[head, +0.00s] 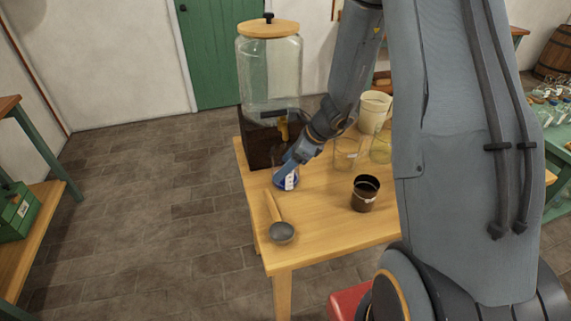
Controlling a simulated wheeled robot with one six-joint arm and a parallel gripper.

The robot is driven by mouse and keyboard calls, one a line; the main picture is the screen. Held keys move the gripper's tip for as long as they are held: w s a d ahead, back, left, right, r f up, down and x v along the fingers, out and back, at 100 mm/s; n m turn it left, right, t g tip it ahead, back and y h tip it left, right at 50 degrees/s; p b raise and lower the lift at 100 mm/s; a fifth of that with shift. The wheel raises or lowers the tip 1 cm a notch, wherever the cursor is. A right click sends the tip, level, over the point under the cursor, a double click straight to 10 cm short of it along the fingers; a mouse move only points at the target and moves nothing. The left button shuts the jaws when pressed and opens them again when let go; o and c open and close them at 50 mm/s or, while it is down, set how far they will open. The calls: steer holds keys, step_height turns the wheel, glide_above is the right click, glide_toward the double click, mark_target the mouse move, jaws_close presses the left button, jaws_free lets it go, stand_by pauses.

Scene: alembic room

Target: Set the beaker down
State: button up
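My gripper (286,174) reaches down over the left part of the wooden table (319,226). At its fingers is a small glass vessel with blue in it and a white label (289,183), perhaps the beaker. It is low over the table; I cannot tell whether it touches the top. The fingers overlap the vessel, so their grip on it is unclear. Two clear glass beakers (347,154) stand to the right, close together.
A big glass dispenser with a wooden lid (270,65) stands behind my gripper on a dark base. A wooden-handled ladle (281,232) lies at the front left. A dark brown pot (365,194) and a cream pot (374,110) are right. Bare tabletop lies between ladle and brown pot.

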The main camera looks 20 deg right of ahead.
steer(key=shift+f, duration=0.1)
steer(key=o, duration=1.2)
steer(key=b+v, duration=0.1)
steer(key=v, duration=1)
steer(key=s+a+n+g+h, duration=0.1)
steer(key=s+a+n+h, duration=0.1)
steer(key=s+n, duration=0.6)
steer(key=s+a+r+n+g+h, duration=0.1)
steer(key=s+a+n+h, duration=0.2)
steer(key=s+n, duration=0.5)
steer(key=n, duration=0.8)
steer(key=shift+s+r+n, duration=0.3)
steer(key=shift+s+n, duration=0.1)
